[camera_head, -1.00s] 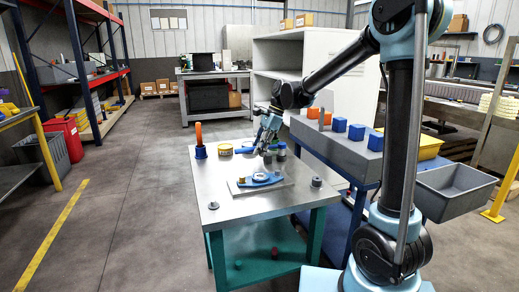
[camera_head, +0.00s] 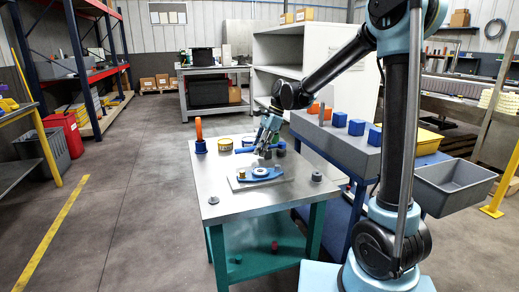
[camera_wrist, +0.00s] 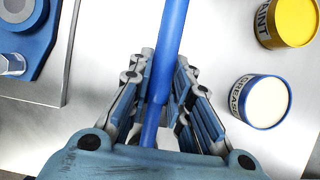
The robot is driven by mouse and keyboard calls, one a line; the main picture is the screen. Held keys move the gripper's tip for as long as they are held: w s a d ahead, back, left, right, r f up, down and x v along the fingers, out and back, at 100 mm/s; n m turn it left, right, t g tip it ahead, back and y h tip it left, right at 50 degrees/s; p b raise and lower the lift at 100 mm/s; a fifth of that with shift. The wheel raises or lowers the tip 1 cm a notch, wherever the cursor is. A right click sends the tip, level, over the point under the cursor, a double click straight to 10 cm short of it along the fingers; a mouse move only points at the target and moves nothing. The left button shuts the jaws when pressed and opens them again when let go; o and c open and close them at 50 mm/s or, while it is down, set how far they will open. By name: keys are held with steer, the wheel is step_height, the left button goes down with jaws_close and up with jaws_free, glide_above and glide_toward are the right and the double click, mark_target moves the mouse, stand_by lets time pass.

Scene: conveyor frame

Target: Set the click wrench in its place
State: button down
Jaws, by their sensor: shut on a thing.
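My gripper (camera_wrist: 163,105) is shut on a blue rod-like tool, which I take for the click wrench (camera_wrist: 172,40). The rod runs from the top of the wrist view down between the fingers; its far end is out of that view. I cannot tell whether the rod touches the table. A blue fixture (camera_head: 262,174) with a round hub sits on a light plate in front of the gripper.
A yellow paint tin (camera_wrist: 290,20) and a blue-rimmed grease tin (camera_wrist: 262,101) stand close beside the gripper. A grey block (camera_head: 340,146) with blue cubes stands right.

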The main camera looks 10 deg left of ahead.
steer(key=c, duration=1.4)
jaws_free()
steer(key=v, duration=1.2)
steer(key=s+d+f+n+t, duration=0.1)
steer(key=s+d+n, duration=0.15)
steer(key=d, duration=0.35)
steer(key=s+d+f+n+t, duration=0.1)
steer(key=s+d, duration=0.2)
steer(key=d, duration=0.4)
steer(key=s+d+f+n+t+h, duration=0.1)
steer(key=s+d+f+n, duration=0.3)
steer(key=s+d+f, duration=0.4)
steer(key=s+d+f+n+t+h, duration=0.1)
steer(key=s+d+f+n+h, duration=0.2)
steer(key=s+d+f, duration=0.6)
steer(key=s+d+n, duration=0.1)
steer(key=s+d, duration=0.2)
steer(key=d, duration=0.3)
steer(key=shift+s+f+t, duration=0.15)
steer(key=shift+f+t, duration=0.1)
steer(key=shift+t, duration=0.15)
